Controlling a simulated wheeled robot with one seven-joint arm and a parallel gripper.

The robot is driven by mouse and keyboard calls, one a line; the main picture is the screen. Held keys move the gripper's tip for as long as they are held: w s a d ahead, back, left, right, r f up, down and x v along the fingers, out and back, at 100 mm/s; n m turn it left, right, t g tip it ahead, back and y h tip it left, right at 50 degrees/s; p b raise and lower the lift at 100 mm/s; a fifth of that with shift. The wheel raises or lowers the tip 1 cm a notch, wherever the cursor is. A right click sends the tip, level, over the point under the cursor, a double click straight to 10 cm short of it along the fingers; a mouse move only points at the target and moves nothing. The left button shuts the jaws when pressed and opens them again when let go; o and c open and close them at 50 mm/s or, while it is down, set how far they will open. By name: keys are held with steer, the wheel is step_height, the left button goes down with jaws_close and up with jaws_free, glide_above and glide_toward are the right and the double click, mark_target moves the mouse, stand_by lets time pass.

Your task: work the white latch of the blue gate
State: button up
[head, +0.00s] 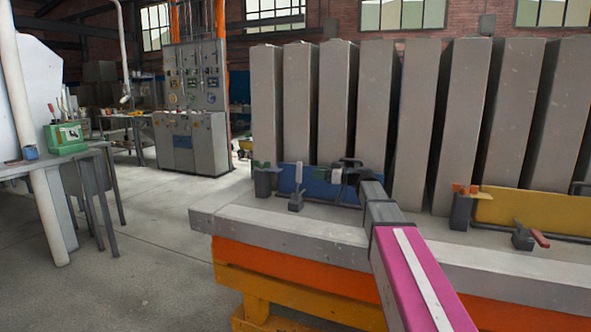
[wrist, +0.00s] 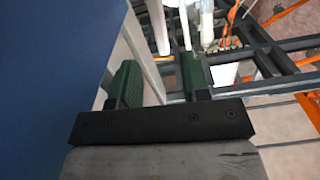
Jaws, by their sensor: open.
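The blue gate (head: 320,190) is a low upright panel on the grey bed in the head view. Its white latch (head: 298,180) is a pale upright handle on a small dark base in front of the gate. My gripper (head: 345,172) is at the gate's right part, to the right of the latch, and partly covers the gate. In the wrist view my gripper (wrist: 160,78) is open, its two green pads apart. A large blue surface (wrist: 45,70) fills the left side. A pale bar shows between the pads; I cannot tell what it is.
Tall grey panels (head: 335,100) stand in a row close behind the gate. A yellow gate (head: 530,212) with a red-handled latch (head: 540,237) is to the right. A bench (head: 80,155) and open floor (head: 140,235) lie to the left.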

mark_target(298, 180)
steer(key=x, duration=1)
steer(key=shift+a, duration=0.3)
steer(key=shift+w, duration=0.1)
jaws_close()
